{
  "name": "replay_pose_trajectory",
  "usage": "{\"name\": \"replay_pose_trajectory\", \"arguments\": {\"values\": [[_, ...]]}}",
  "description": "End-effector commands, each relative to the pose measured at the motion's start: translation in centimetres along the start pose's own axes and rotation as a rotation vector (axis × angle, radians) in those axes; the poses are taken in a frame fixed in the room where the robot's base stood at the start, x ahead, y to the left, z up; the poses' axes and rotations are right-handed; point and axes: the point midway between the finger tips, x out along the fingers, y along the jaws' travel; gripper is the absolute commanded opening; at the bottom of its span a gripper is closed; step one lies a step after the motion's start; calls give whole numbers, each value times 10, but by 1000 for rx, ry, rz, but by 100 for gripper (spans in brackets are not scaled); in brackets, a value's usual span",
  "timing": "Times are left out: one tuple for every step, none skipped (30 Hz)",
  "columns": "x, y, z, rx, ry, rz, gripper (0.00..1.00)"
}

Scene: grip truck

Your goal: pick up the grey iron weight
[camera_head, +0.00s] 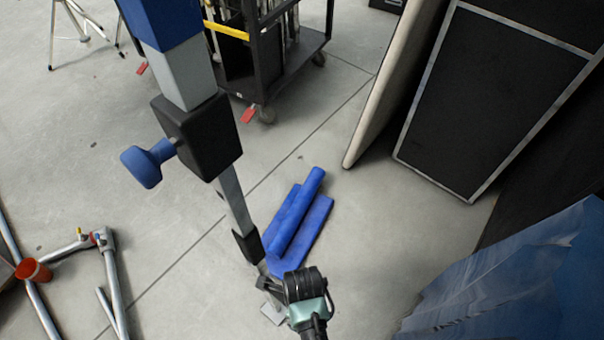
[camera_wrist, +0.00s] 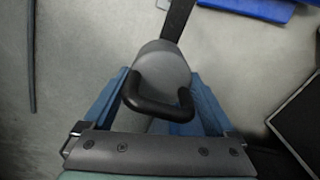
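The grey weight (camera_wrist: 168,68) is in the middle of the wrist view. It has a rounded grey body and a black loop handle (camera_wrist: 158,104) that faces my wrist. My gripper (camera_wrist: 160,82) is open, with one blue finger on each side of the weight and handle. Small gaps seem to show beside the body; I cannot tell whether a finger touches it. In the head view the end of my arm (camera_head: 306,305) is low in the middle, just below blue pads on the floor. I cannot clearly make out the weight there.
An upright post with a black block and blue knob (camera_head: 147,166) reaches down close to my gripper. Blue pads (camera_head: 300,215) lie beyond it. A black cart (camera_head: 262,70) stands behind, dark panels (camera_head: 487,90) on the right, metal tubes (camera_head: 112,285) at left.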

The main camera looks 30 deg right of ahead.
Motion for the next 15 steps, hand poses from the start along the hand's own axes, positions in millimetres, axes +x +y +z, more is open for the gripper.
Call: {"name": "replay_pose_trajectory", "arguments": {"values": [[0, 0, 0, 0, 0, -1, 75], [0, 0, 0, 0, 0, -1, 69], [0, 0, 0, 0, 0, -1, 62], [0, 0, 0, 0, 0, -1, 57], [0, 0, 0, 0, 0, -1, 51], [0, 0, 0, 0, 0, -1, 44], [0, 0, 0, 0, 0, -1, 39], [0, 0, 0, 0, 0, -1, 33], [0, 0, 0, 0, 0, -1, 26], [0, 0, 0, 0, 0, -1, 21], [0, 0, 0, 0, 0, -1, 15], [0, 0, 0, 0, 0, -1, 8], [0, 0, 0, 0, 0, -1, 3], [0, 0, 0, 0, 0, -1, 0], [0, 0, 0, 0, 0, -1, 0]]}}
